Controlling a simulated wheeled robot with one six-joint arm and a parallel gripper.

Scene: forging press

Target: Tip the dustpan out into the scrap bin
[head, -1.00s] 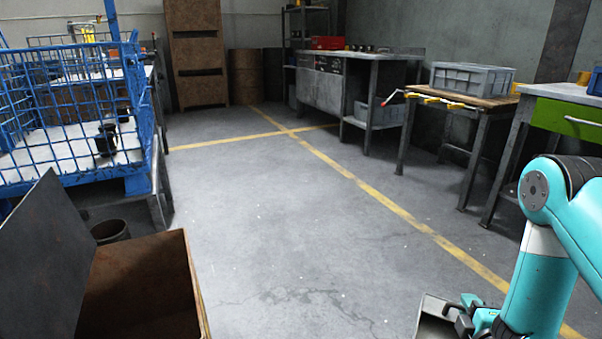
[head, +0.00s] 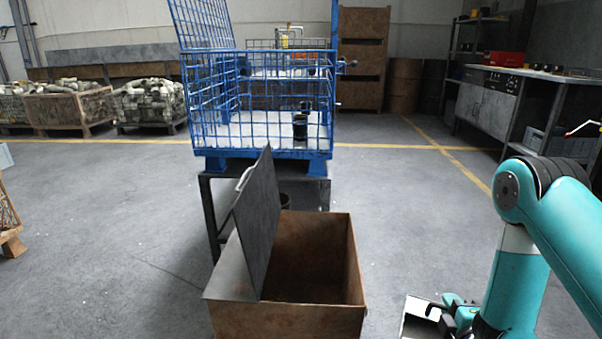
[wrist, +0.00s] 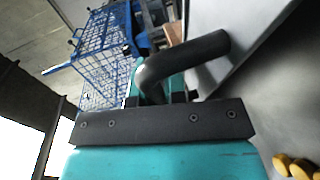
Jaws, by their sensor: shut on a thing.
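The scrap bin (head: 285,322) is a rusty, open-topped box low in the middle of the head view. Its dark lid (head: 258,222) stands tilted up at its left side, and the visible inside looks bare. My gripper (head: 440,312) is at the lower right, to the right of the bin and apart from it. It is shut on the dustpan (head: 416,318), a pale metal pan partly cut off by the frame. In the wrist view, a dark bent handle (wrist: 185,62) runs between the fingers to the pale pan wall (wrist: 240,30). What the pan holds is unclear.
A blue wire cage (head: 262,155) on a dark stand is right behind the bin. Crates of scrap (head: 70,105) stand far left, a workbench (head: 500,105) at the right. Yellowish rounded pieces (wrist: 293,168) show in the wrist view.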

